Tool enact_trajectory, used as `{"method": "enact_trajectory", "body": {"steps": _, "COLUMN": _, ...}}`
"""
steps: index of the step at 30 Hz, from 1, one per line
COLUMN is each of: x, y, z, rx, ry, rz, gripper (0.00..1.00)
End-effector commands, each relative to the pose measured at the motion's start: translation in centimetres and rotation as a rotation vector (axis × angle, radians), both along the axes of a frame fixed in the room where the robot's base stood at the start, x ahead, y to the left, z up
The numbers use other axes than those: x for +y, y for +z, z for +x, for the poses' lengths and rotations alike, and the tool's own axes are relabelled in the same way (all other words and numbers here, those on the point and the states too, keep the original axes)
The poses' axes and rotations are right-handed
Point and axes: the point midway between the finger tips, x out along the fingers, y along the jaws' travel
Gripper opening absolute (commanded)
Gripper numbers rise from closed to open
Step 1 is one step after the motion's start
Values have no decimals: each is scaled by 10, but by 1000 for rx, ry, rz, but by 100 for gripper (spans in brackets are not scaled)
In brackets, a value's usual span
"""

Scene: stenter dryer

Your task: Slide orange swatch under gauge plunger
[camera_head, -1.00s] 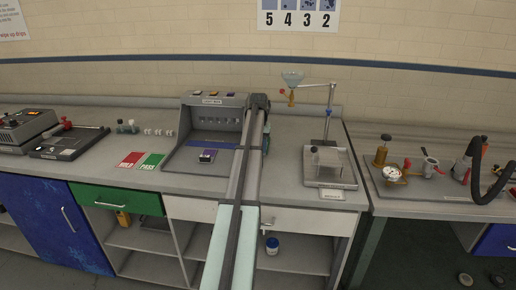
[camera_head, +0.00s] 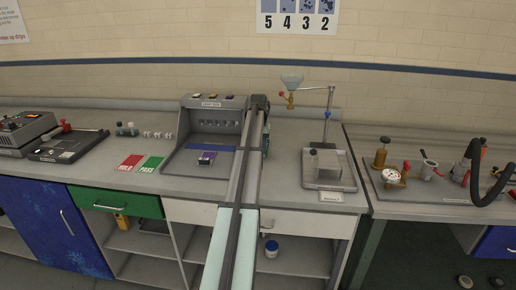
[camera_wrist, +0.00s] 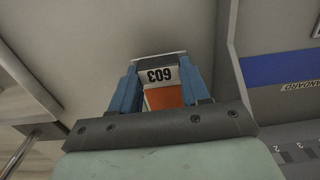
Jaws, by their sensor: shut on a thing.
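My gripper (camera_wrist: 160,78) has blue fingers shut on the orange swatch (camera_wrist: 163,99), which shows between them in the wrist view. The swatch has a white end printed 603, upside down in this view. In the head view my arm hides the gripper and swatch, at the right side of the grey light booth (camera_head: 213,101). A small round white dial (camera_head: 391,174) on a brass-coloured body, which looks like the gauge, sits on the right-hand bench. It is well to the right of my arm. Its plunger is too small to make out.
A black hose (camera_head: 477,160) arches at the far right. Red (camera_head: 131,162) and green (camera_head: 151,164) cards lie left of the booth.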

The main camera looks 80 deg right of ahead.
Motion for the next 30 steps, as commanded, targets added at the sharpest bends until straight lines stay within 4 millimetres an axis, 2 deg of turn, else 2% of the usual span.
{"method": "enact_trajectory", "body": {"steps": 9, "x": -3, "y": 0, "z": 0, "rx": 0, "ry": 0, "rz": 0, "gripper": 16}}
{"method": "enact_trajectory", "body": {"steps": 10, "x": -3, "y": 0, "z": 0, "rx": 0, "ry": 0, "rz": 0, "gripper": 48}}
{"method": "enact_trajectory", "body": {"steps": 19, "x": -3, "y": 0, "z": 0, "rx": 0, "ry": 0, "rz": 0, "gripper": 76}}
{"method": "enact_trajectory", "body": {"steps": 26, "x": -3, "y": 0, "z": 0, "rx": 0, "ry": 0, "rz": 0, "gripper": 76}}
{"method": "enact_trajectory", "body": {"steps": 30, "x": -3, "y": 7, "z": 0, "rx": 0, "ry": 0, "rz": -1, "gripper": 76}}
